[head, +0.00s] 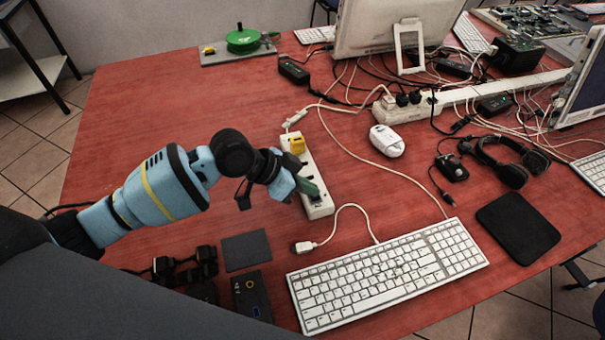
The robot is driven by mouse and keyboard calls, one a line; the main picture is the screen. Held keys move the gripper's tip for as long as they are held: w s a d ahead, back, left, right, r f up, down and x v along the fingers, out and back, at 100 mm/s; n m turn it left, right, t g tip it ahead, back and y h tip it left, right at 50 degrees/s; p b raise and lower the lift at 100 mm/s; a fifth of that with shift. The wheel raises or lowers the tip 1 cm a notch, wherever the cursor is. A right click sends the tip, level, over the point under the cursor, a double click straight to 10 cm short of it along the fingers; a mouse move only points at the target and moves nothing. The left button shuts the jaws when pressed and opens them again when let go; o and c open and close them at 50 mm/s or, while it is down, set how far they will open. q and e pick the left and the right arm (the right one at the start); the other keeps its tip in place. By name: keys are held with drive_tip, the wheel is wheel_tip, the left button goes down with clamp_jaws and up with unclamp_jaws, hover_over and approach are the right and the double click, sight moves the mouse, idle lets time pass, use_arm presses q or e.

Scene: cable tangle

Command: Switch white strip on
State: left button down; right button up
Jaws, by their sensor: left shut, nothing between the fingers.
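A white power strip (311,161) lies on the red table near the middle of the head view, running from upper left to lower right. A yellow plug (297,146) sits at its far end. My left gripper (309,189) is shut and empty, its fingertips over the near part of the strip. I cannot tell whether they touch it. The gripper hides part of the strip, and I cannot make out the switch or its position. My right gripper is not in view.
A white keyboard (387,274) lies in front, with a loose white cable plug (304,247) behind it. A white mouse (387,141) and a second, cream strip with black plugs (386,109) lie to the right among tangled cables.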

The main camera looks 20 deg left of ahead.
use_arm(q)
drive_tip(key=shift+f, duration=0.4)
